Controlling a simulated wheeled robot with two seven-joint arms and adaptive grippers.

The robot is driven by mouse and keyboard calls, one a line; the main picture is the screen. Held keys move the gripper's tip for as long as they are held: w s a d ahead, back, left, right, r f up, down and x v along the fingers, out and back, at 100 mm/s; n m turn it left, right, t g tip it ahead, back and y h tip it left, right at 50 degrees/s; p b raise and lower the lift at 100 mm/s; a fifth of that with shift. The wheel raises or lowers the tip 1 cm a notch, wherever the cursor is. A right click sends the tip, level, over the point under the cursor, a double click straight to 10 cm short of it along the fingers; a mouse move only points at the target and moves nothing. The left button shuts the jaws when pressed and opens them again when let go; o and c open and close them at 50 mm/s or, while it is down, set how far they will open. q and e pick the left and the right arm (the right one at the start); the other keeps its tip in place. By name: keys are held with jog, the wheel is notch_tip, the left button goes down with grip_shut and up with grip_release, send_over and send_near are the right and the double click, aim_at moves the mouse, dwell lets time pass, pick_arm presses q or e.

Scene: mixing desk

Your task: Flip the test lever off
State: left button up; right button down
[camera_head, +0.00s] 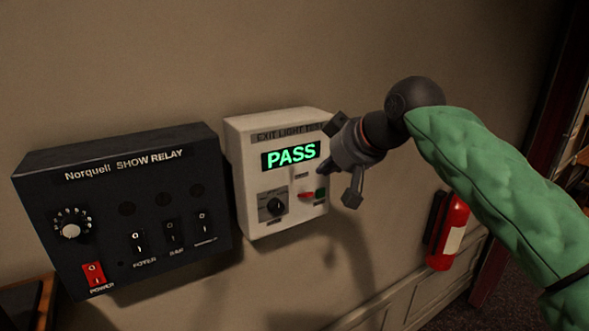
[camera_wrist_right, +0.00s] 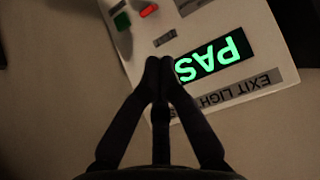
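The white exit light test box (camera_head: 250,225) hangs on the wall in the head view, its display (camera_head: 290,155) reading PASS in green. Below the display are a small red lever (camera_head: 306,195), a green piece (camera_head: 321,194) beside it and a black rotary switch (camera_head: 275,206). In the right wrist view the red lever (camera_wrist_right: 149,10) and green piece (camera_wrist_right: 122,20) show at the top edge. My right gripper (camera_wrist_right: 160,68) has its fingertips together, empty, in front of the box near the display's end, apart from the lever. My left gripper is out of view.
A black Norquell show relay box (camera_head: 120,205) with a dial, switches and a red power rocker (camera_head: 93,274) is mounted left of the white box. A red fire extinguisher (camera_head: 448,232) hangs to the right. Bare wall lies below the white box.

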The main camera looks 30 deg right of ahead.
aim_at(306, 195)
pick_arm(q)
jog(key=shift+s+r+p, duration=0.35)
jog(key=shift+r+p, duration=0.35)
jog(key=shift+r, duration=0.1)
pick_arm(e)
jog(key=x, duration=0.9)
jog(key=shift+s+d+f, duration=0.1)
jog(key=shift+s, duration=0.05)
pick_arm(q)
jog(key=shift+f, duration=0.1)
